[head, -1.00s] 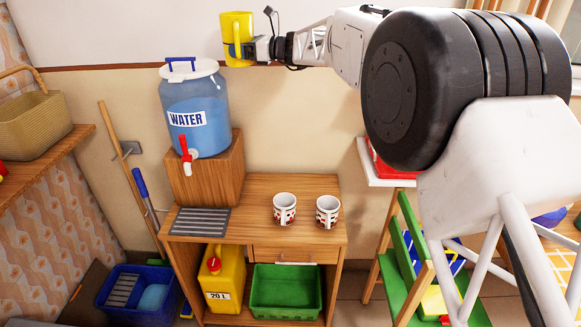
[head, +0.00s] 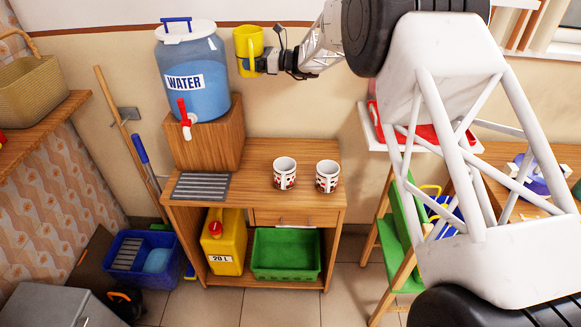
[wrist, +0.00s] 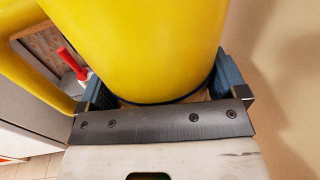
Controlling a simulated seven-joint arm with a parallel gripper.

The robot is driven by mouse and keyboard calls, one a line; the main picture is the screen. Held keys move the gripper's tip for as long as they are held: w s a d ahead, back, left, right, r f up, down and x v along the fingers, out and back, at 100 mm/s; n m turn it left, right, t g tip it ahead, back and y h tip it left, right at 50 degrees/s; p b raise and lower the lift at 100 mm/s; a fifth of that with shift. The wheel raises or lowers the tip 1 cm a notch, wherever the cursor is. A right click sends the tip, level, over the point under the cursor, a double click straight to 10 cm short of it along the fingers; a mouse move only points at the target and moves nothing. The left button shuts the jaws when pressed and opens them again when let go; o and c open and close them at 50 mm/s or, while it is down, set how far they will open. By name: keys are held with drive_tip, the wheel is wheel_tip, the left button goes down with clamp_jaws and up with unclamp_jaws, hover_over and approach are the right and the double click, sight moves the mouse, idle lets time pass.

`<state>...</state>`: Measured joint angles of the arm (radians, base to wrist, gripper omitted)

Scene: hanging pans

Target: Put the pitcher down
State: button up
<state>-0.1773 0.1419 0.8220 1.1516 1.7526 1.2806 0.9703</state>
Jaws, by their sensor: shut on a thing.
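The yellow pitcher (head: 247,50) is upright in the air, just right of the blue water dispenser's top. My gripper (head: 262,65) is shut around its lower body, coming in from the right. In the wrist view, the pitcher (wrist: 150,45) fills the upper middle between the two fingers of the gripper (wrist: 160,92), with its handle at the left. The wooden cabinet (head: 265,158) stands below, well beneath the pitcher. The pitcher's inside is hidden.
The water dispenser (head: 195,85) with a red tap stands on a wooden block (head: 205,145). Two patterned mugs (head: 284,173) (head: 327,176) and a grey grate (head: 200,187) are on the cabinet top. Clear top remains behind and in front of the mugs. A red-topped stand is at right.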

wheel_tip(320, 180, down, 23)
drive_tip(key=s+n+g, duration=0.1)
drive_tip(key=n+g, duration=0.1)
drive_tip(key=shift+s+d+f+g, duration=0.15)
drive_tip(key=shift+s+d+g, duration=0.15)
drive_tip(key=shift+d+g, duration=0.1)
idle(0.3)
drive_tip(key=shift+f, duration=3.1)
drive_tip(key=shift+f, duration=1.9)
